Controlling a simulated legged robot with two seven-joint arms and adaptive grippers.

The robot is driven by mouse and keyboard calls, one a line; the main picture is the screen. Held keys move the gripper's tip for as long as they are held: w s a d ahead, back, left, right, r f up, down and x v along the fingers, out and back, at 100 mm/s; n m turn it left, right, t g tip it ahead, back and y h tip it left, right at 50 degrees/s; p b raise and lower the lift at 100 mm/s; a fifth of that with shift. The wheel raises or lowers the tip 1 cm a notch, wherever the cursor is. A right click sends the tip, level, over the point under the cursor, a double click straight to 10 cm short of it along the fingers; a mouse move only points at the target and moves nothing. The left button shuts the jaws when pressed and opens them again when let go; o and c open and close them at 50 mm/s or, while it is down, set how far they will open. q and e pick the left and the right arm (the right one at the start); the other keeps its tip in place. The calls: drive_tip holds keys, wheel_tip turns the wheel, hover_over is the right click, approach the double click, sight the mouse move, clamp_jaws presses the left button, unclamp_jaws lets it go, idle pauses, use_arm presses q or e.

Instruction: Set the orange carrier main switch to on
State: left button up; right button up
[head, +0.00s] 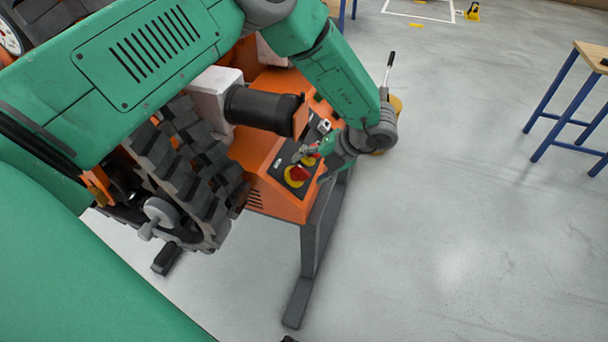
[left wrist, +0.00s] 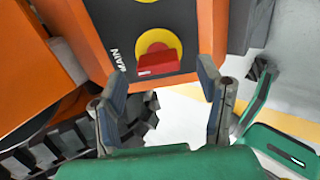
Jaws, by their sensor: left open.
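The orange carrier (head: 283,205) has a dark control panel on its sloping end. The main switch, a red handle on a yellow disc, shows in the head view (head: 298,174) and in the left wrist view (left wrist: 158,63). The word MAIN is printed beside it. In the left wrist view the red handle lies roughly crosswise, slightly tilted. My left gripper (head: 311,153) is at the panel, close to the switch. In the left wrist view its fingers (left wrist: 160,84) are spread, with the switch ahead of the gap and nothing between them. My right gripper is out of sight.
Another yellow disc (left wrist: 147,1) is cut off at the top of the left wrist view. Black tracks (head: 185,160) flank the panel on the left. A dark stand leg (head: 315,235) is below. Blue-legged tables (head: 570,110) stand far right; the floor between is clear.

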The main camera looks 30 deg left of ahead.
sight(305, 170)
use_arm(q)
drive_tip(key=shift+x, duration=1.55)
drive_tip(key=shift+a+r, duration=0.1)
drive_tip(key=c, duration=1.1)
drive_tip(key=shift+c, duration=0.2)
